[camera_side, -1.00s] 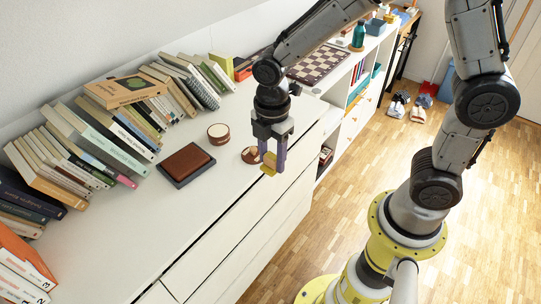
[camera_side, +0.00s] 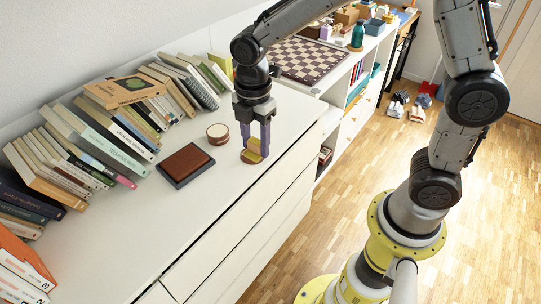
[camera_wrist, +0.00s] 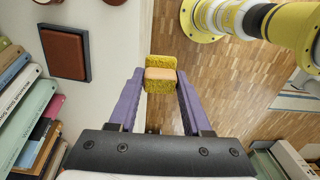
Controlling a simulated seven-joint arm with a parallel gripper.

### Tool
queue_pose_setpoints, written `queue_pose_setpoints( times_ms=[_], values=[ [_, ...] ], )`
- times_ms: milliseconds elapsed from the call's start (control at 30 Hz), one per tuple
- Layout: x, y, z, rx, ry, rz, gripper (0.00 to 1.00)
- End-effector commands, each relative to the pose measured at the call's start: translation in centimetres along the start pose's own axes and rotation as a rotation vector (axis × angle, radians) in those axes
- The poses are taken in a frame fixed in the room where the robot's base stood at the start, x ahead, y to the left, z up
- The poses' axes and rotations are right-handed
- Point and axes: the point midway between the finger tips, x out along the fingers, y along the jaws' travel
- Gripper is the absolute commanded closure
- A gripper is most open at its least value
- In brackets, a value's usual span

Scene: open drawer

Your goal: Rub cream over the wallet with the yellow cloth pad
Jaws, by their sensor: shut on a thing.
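The brown wallet (camera_side: 188,161) lies flat on a dark tray (camera_side: 178,181) on the white cabinet top; it also shows at upper left in the wrist view (camera_wrist: 63,54). My gripper (camera_side: 256,148) is shut on the yellow cloth pad (camera_side: 254,155), right of the wallet. In the wrist view the yellow pad (camera_wrist: 160,67), with a tan block against it, sits between the purple fingers. A round brown dish (camera_side: 248,161) lies under the pad, mostly hidden; I cannot tell whether they touch. A round tin (camera_side: 218,134) with a pale top stands between wallet and gripper.
Rows of books (camera_side: 110,135) line the wall behind and left of the wallet. A chessboard (camera_side: 306,60) lies at the back right. The cabinet's front edge (camera_side: 225,213) runs just right of the dish. The top in front of the wallet is clear.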

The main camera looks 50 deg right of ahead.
Motion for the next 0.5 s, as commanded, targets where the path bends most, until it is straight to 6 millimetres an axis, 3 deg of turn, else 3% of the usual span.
queue_pose_setpoints(
  times_ms=[33, 233, 500],
  values=[
    [-0.7, 2.1, -0.1, -0.007, 0.0, 0.003, 0.96],
    [-2.3, 9.1, 0.6, -0.027, 0.0, 0.0, 0.96],
    [-2.0, 17.1, 3.2, -0.016, 0.0, -0.001, 0.96]
  ],
)
